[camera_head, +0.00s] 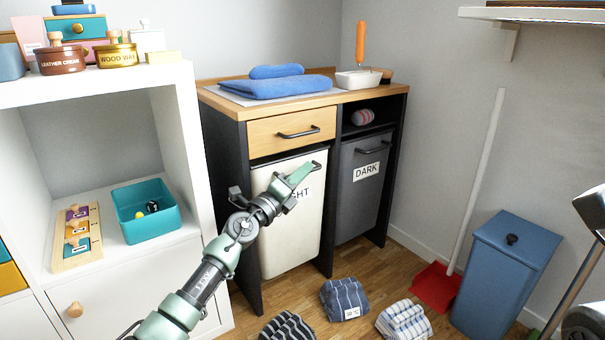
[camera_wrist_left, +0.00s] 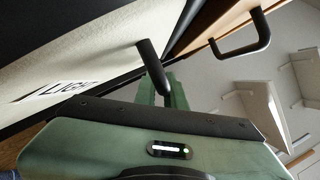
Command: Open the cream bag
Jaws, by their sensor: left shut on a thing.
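The cream bag (camera_head: 295,233) is a tall bin front marked LIGHT, in the left bay of the cabinet under the wooden drawer. It also shows in the left wrist view (camera_wrist_left: 70,62), its label at the left. My left gripper (camera_head: 308,169) reaches its upper right and is shut on the bag's dark bar handle (camera_wrist_left: 151,68). In the head view the gripper hides part of the handle and label. The bag looks in its bay; I cannot tell if it tilts slightly.
The drawer (camera_head: 283,130) above is shut. A grey DARK bag (camera_head: 357,195) hangs right of the cream one. Folded striped cloths (camera_head: 344,299) lie on the floor in front. A white shelf (camera_head: 190,150) stands left; a blue bin (camera_head: 505,265) stands right.

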